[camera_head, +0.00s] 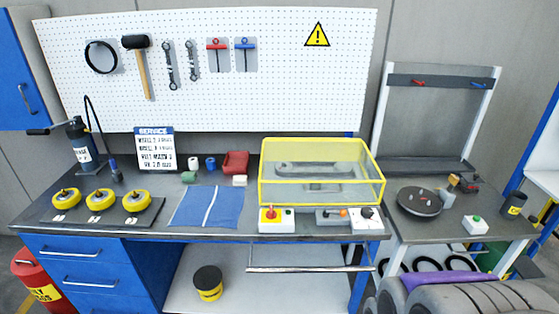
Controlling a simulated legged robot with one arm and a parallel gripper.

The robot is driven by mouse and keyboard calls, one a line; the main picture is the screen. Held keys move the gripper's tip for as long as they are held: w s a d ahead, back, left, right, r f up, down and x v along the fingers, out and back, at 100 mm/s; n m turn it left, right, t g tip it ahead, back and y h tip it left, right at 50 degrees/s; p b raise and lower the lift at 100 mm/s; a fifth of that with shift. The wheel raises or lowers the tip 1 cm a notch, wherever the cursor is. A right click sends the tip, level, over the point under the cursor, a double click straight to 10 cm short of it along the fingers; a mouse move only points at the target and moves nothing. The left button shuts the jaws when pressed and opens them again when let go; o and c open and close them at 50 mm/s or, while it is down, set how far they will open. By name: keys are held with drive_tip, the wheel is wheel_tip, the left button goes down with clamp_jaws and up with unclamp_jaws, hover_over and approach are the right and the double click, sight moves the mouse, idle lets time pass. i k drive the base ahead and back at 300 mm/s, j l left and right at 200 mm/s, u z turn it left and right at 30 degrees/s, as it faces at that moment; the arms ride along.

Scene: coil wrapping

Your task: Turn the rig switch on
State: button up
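A yellow-framed clear cover (321,171) stands on the workbench, right of the middle, with a grey metal part visible inside it. A small white box with a green button (476,222) sits on the right-hand table. No label shows which control is the rig switch, and its on or off position cannot be read. My gripper is not in view.
Yellow rollers (100,200) stand on a dark tray at the bench's left. A blue cloth (208,206) lies mid-bench. A metal rail (310,269) runs below the bench's front edge. A dark round turntable (420,201) is on the right table.

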sight(271, 214)
drive_tip(key=i+u, duration=0.25)
drive_tip(key=u, duration=0.15)
drive_tip(key=i+l+u, duration=0.15)
drive_tip(key=u, duration=0.2)
drive_tip(key=i+l+u, duration=0.15)
drive_tip(key=i+u, duration=0.25)
drive_tip(key=k, duration=0.1)
